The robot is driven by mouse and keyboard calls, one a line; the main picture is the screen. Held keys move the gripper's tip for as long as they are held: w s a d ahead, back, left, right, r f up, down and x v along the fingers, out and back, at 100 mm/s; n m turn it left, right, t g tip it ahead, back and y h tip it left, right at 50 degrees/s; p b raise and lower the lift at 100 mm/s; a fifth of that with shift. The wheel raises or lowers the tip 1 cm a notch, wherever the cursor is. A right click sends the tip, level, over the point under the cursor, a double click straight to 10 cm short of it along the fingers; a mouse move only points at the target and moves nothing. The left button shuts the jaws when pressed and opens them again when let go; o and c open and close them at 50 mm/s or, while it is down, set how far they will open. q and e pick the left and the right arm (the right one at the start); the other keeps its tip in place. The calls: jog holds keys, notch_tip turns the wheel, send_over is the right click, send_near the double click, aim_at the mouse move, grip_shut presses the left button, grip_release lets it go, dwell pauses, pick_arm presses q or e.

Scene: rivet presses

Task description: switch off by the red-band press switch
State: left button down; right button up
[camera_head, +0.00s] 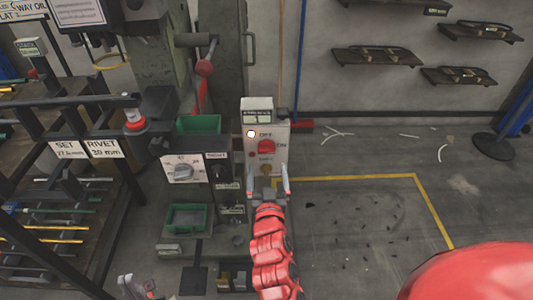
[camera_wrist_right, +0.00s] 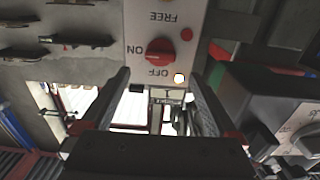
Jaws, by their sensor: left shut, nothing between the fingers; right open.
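A pale switch box (camera_head: 281,133) stands at the middle of the head view, with a red rotary knob (camera_head: 266,147) between the labels OFF above, ON at right and FREE below. A small lamp (camera_head: 251,133) at its upper left glows white. The wrist view shows the box upside down, with the red knob (camera_wrist_right: 158,53) and the lit lamp (camera_wrist_right: 179,78). My right gripper (camera_head: 268,188) is open and empty just below the knob, its fingers (camera_wrist_right: 160,98) apart. I cannot tell whether it touches the box. My left gripper (camera_head: 132,288) is shut and empty at the bottom left.
A grey panel with a dial (camera_head: 183,170) stands left of the box. A dark rack (camera_head: 60,110) fills the left. The floor (camera_head: 360,215) at right is mostly clear, with scattered bits.

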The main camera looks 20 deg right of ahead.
aim_at(267, 152)
jog(key=x, duration=0.7)
jog(key=shift+w+d, duration=0.1)
jog(key=shift+w, duration=0.15)
jog(key=c, duration=1.4)
